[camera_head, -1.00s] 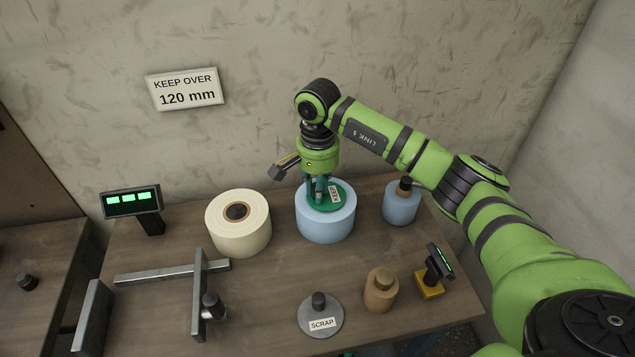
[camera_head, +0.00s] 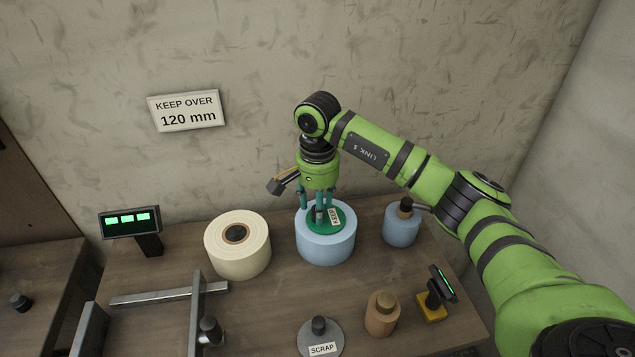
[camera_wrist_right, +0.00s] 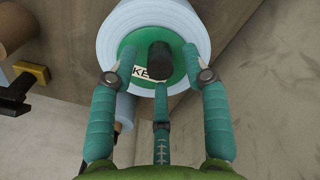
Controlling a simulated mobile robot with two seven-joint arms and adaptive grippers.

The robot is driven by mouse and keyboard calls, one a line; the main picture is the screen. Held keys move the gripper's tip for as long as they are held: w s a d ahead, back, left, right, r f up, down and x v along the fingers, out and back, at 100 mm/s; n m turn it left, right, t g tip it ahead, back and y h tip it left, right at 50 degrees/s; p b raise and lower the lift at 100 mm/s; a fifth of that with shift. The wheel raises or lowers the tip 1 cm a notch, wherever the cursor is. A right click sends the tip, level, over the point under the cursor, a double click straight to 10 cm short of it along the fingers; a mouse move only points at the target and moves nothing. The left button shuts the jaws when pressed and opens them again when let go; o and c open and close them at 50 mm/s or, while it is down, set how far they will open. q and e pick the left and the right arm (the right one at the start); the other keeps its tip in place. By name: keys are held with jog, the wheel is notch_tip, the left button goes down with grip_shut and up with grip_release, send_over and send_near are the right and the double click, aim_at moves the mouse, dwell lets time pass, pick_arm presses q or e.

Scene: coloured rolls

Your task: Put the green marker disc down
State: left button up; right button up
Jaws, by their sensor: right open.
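The green marker disc (camera_head: 335,226) lies flat on top of the large blue roll (camera_head: 325,250). It has a dark knob and a white label, and part of it is hidden behind my fingers. In the right wrist view the disc (camera_wrist_right: 181,73) rests on the blue roll (camera_wrist_right: 103,50), with its dark knob (camera_wrist_right: 159,57) standing up. My right gripper (camera_head: 319,216) is just above the disc, its teal fingers spread around the knob. In the right wrist view the fingers (camera_wrist_right: 155,85) are apart from the knob and hold nothing. My left gripper is not in view.
A cream roll (camera_head: 238,252) stands left of the blue roll, a small blue roll (camera_head: 401,226) to the right. In front are a tan roll (camera_head: 381,316), a grey scrap disc (camera_head: 335,340) and a small display on a yellow base (camera_head: 431,306). A metal frame (camera_head: 168,295) lies front left.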

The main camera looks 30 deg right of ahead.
notch_tip(320, 180, up, 10)
jog(key=b, duration=0.2)
jog(key=shift+r, duration=0.1)
dwell(0.3)
